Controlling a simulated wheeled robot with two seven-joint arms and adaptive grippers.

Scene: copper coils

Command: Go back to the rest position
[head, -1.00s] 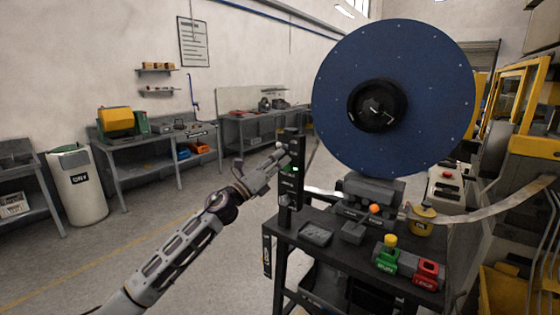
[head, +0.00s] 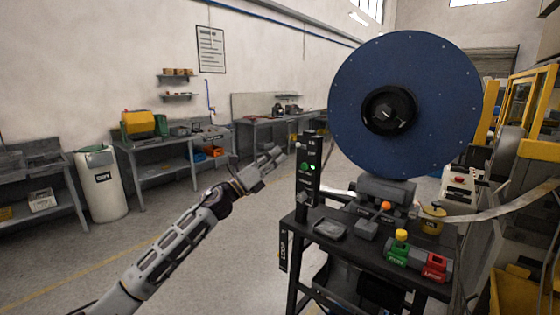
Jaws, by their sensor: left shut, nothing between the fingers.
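My left gripper (head: 271,156) is shut and empty. It is raised in the air to the left of the black control post (head: 309,172), with a visible gap between them. The post carries a lit green light and stands at the left edge of the dark work table (head: 340,248). My left arm reaches up from the lower left of the head view. My right gripper is not in view.
A large blue disc (head: 400,140) stands above the table. Green (head: 398,252) and red (head: 434,267) button boxes and small trays lie on the tabletop. A white bin (head: 103,185) and benches line the left wall. The floor left of the table is clear.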

